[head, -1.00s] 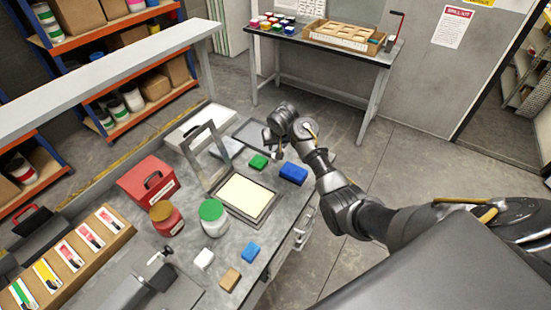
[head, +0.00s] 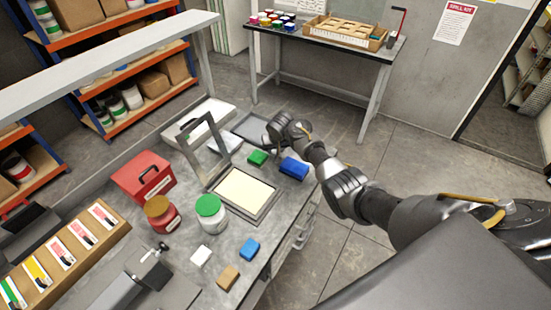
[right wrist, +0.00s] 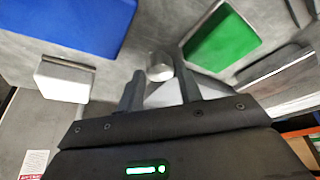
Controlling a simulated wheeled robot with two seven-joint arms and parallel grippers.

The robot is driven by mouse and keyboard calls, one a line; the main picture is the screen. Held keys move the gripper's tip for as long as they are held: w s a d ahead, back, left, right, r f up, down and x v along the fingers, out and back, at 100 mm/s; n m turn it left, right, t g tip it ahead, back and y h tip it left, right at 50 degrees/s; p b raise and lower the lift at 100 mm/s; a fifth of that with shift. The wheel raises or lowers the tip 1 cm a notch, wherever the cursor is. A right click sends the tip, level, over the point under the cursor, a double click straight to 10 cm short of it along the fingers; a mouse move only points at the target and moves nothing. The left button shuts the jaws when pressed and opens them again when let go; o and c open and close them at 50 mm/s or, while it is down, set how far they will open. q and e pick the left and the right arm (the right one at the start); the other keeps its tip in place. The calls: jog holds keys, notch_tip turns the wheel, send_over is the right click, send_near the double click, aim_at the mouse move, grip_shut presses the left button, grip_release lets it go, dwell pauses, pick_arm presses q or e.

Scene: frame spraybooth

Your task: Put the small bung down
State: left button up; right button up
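The small bung (right wrist: 160,67) looks like a short grey metallic cylinder in the right wrist view. It sits between the fingertips of my right gripper (right wrist: 159,78), which look closed on its sides. In the head view my right gripper (head: 268,139) is over the far right part of the grey workbench (head: 190,240), just behind a green block (head: 257,157) and a blue block (head: 294,167). The bung cannot be made out in the head view. Whether it touches the surface below is unclear. My left gripper is not in view.
A framed screen (head: 243,192), a green-lidded jar (head: 210,212), a brown-lidded red jar (head: 160,212) and a red box (head: 144,178) stand nearby. A pale block (right wrist: 62,80) shows close to the gripper in the right wrist view. A second table (head: 330,52) stands behind.

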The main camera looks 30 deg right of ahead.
jog(key=shift+w+f, duration=0.15)
jog(key=shift+f, duration=0.15)
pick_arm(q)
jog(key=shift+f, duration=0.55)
pick_arm(e)
jog(key=shift+r, duration=0.1)
jog(key=c, duration=0.6)
